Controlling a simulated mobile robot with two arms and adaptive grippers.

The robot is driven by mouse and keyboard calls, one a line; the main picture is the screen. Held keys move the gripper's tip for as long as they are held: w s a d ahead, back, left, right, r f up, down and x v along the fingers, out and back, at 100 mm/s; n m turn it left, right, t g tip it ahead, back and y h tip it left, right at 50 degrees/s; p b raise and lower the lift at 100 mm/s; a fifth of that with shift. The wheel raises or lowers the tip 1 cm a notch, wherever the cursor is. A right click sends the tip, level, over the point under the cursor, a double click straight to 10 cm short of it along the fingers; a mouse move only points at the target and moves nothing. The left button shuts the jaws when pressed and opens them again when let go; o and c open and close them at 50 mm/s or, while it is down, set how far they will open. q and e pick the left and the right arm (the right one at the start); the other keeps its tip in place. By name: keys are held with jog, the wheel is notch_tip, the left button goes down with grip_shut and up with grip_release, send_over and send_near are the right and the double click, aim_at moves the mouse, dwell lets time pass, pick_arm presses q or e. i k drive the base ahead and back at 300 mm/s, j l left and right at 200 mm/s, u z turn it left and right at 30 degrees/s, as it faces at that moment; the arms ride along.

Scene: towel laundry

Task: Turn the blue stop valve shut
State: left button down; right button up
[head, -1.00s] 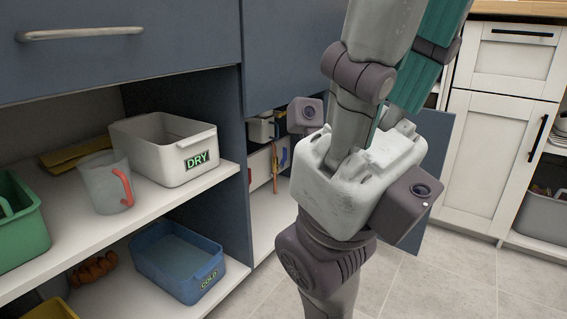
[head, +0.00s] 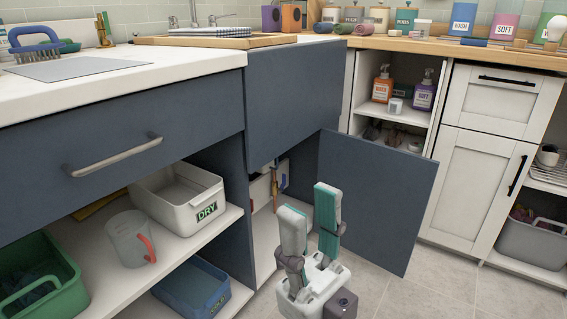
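My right gripper (head: 311,205) is low in the middle of the head view, in front of the open cabinet under the worktop. Its two teal-padded fingers point up and away and stand apart, with nothing between them. The blue-grey cabinet door (head: 375,200) is swung open just to the right of the fingers. Inside the narrow cabinet opening, a small orange-brown item (head: 274,188) shows behind the gripper. I cannot clearly make out the blue stop valve there; the cabinet's inside is mostly hidden. My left gripper is not in view.
Left of the opening, a shelf holds the white DRY bin (head: 178,198), a grey mug (head: 130,238) and a green caddy (head: 38,280). A blue bin (head: 193,287) sits below. Open tiled floor (head: 430,285) lies to the right.

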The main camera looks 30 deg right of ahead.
aim_at(285, 176)
jog(key=i+l+z, duration=0.1)
jog(key=i+l, duration=0.15)
jog(key=l, duration=0.3)
jog(key=i+l+z, duration=0.15)
jog(key=i+l, duration=0.15)
jog(key=l, duration=0.25)
jog(key=i+l+z, duration=0.1)
jog(key=i+l, duration=0.2)
jog(key=l, duration=0.25)
jog(key=i+l+z, duration=0.15)
jog(key=i+l, duration=0.15)
jog(key=l, duration=0.2)
jog(key=i+l+z, duration=0.1)
jog(key=i+l, duration=0.25)
jog(key=l, duration=0.1)
